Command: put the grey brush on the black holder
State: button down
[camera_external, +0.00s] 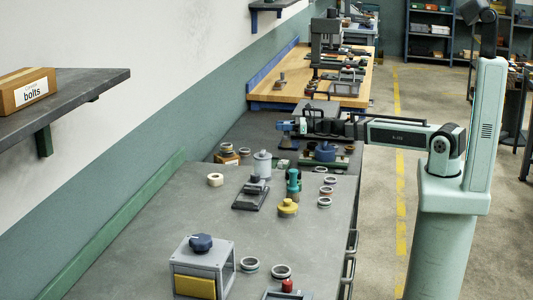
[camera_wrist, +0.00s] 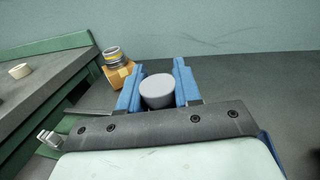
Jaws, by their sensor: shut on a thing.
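A grey round-topped piece (camera_wrist: 157,90), which I take to be the grey brush, sits between the blue fingers of my gripper (camera_wrist: 157,88) in the wrist view. Its lower part is hidden there. In the external view my gripper (camera_external: 284,126) is over the far part of the grey bench, and the held piece is too small to make out clearly. A black flat base (camera_external: 250,201) with a grey knob above it stands nearer on the bench, likely the black holder. My gripper is beyond it, apart from it.
A grey canister (camera_external: 262,163), a teal bottle-like tool (camera_external: 293,183), a yellow piece (camera_external: 288,207) and several rings stand around the black base. An orange block with rings (camera_wrist: 117,70) is left of my gripper. A grey box with a blue knob (camera_external: 202,265) is at the front.

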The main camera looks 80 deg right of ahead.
jog(key=shift+r, duration=3.2)
jog(key=w+a+r+n+g+y, duration=0.15)
jog(key=a+r+y, duration=0.3)
jog(key=a, duration=1.05)
jog(key=a+r+n+g+y, duration=0.1)
jog(key=a+r+n+y, duration=0.3)
jog(key=a, duration=1)
jog(key=s+a+r+n+g+y, duration=0.1)
jog(key=s+a+r+n+g, duration=0.15)
jog(key=a, duration=0.35)
jog(key=s+a+r+n+g+y, duration=0.1)
jog(key=s+a+r+g+y, duration=0.15)
jog(key=a, duration=0.25)
jog(key=s+a+f+n+g+y, duration=0.25)
jog(key=s+n+g, duration=0.25)
jog(key=s+g, duration=0.25)
notch_tip(320, 180, down, 10)
jog(key=s, duration=0.1)
jog(key=shift+a+r+t, duration=0.15)
jog(key=shift+a+t, duration=0.25)
jog(key=shift+a, duration=0.05)
jog(key=c, duration=0.8)
grip_release()
